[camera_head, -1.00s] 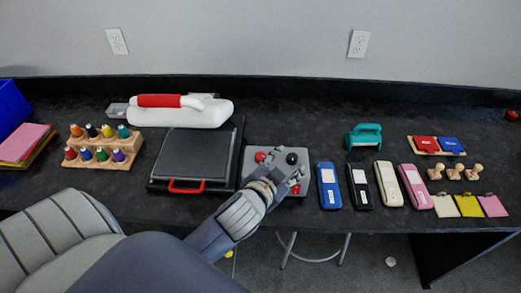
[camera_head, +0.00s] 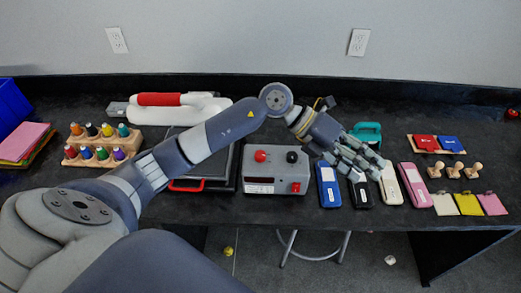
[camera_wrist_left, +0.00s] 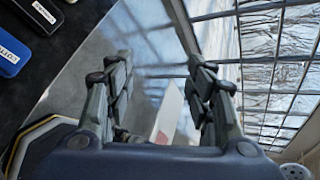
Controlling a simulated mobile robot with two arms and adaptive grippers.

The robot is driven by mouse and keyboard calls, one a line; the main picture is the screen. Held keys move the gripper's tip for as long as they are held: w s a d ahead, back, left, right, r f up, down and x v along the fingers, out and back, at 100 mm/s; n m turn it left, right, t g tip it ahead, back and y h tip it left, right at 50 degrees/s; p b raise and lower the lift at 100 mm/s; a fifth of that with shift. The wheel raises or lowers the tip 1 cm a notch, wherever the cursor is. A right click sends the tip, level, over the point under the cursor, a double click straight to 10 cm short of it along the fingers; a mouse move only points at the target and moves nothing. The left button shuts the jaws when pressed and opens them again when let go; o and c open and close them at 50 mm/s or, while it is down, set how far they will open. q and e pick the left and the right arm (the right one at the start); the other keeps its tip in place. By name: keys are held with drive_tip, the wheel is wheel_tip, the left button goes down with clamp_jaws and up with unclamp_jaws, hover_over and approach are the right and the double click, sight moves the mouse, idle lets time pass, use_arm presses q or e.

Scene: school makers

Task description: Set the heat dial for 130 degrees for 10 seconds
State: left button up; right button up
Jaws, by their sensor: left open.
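The grey control box (camera_head: 272,182) stands on the table beside the heat press (camera_head: 202,158), to its right. On its top are a red knob (camera_head: 260,156) and a black knob (camera_head: 292,157). A red button (camera_head: 296,187) and a small display sit on its front. My left gripper (camera_head: 372,168) is open and empty, to the right of the box, above the blue, black and white cases. In the left wrist view its fingers (camera_wrist_left: 160,95) are spread apart with nothing between them. The right gripper is not in view.
A blue case (camera_head: 328,188), a black case (camera_head: 362,192), a white case (camera_head: 390,186) and a pink case (camera_head: 414,186) lie right of the box. A teal tool (camera_head: 368,132) is behind them. Paint bottles in a wooden rack (camera_head: 72,161) stand at left.

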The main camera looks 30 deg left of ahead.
use_arm(q)
drive_tip(key=w+a+f+y, duration=0.2)
drive_tip(key=a+f+y, duration=0.25)
drive_tip(key=a, duration=0.55)
drive_tip(key=r+n+g+y, duration=0.2)
drive_tip(key=y, duration=0.6)
hover_over(260, 154)
wheel_tip(260, 154, down, 11)
drive_tip(key=p, duration=0.2)
drive_tip(key=shift+w+r+p, duration=0.1)
drive_tip(key=shift+r+p, duration=0.05)
drive_tip(key=shift+p, duration=0.2)
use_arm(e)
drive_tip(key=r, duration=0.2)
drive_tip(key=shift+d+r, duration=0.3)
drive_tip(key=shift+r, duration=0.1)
use_arm(q)
drive_tip(key=c, duration=1.1)
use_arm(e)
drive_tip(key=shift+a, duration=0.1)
